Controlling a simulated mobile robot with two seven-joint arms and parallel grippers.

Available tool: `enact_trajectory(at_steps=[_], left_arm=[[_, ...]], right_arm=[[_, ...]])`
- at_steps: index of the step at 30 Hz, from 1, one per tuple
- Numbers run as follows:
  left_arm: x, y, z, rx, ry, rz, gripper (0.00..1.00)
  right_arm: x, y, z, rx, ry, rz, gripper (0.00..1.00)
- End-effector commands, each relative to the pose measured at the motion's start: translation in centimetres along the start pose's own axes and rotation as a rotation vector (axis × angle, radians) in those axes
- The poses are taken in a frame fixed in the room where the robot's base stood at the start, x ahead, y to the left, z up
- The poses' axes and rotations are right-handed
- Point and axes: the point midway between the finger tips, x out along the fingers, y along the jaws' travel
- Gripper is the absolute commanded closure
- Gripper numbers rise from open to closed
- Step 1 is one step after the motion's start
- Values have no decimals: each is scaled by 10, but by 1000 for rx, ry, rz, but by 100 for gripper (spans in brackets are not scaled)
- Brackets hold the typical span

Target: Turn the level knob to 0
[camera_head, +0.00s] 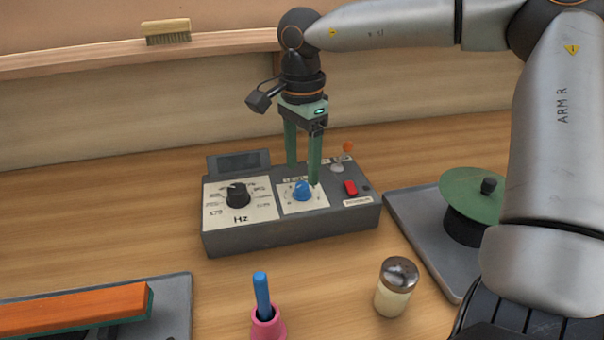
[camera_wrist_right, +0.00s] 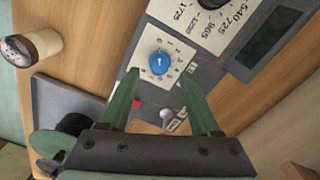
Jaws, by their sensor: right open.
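The level knob (camera_head: 302,191) is a small blue knob on a white dial plate in the middle of a grey control box (camera_head: 290,234). My left gripper is not in view.
A shaker jar (camera_head: 396,287), a blue stick in a pink cup (camera_head: 268,322) and a tray with a green disc (camera_head: 474,190) stand nearby.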

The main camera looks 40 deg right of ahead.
Motion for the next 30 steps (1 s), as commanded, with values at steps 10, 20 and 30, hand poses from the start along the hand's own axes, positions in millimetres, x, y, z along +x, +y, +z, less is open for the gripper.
enact_trajectory(at_steps=[10,20,30], left_arm=[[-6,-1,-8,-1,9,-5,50],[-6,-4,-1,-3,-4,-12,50],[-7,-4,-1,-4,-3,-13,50]], right_arm=[[-74,0,0,0,0,-4,36],[-90,0,0,-1,-2,0,36],[-89,0,0,-1,-1,0,36]])
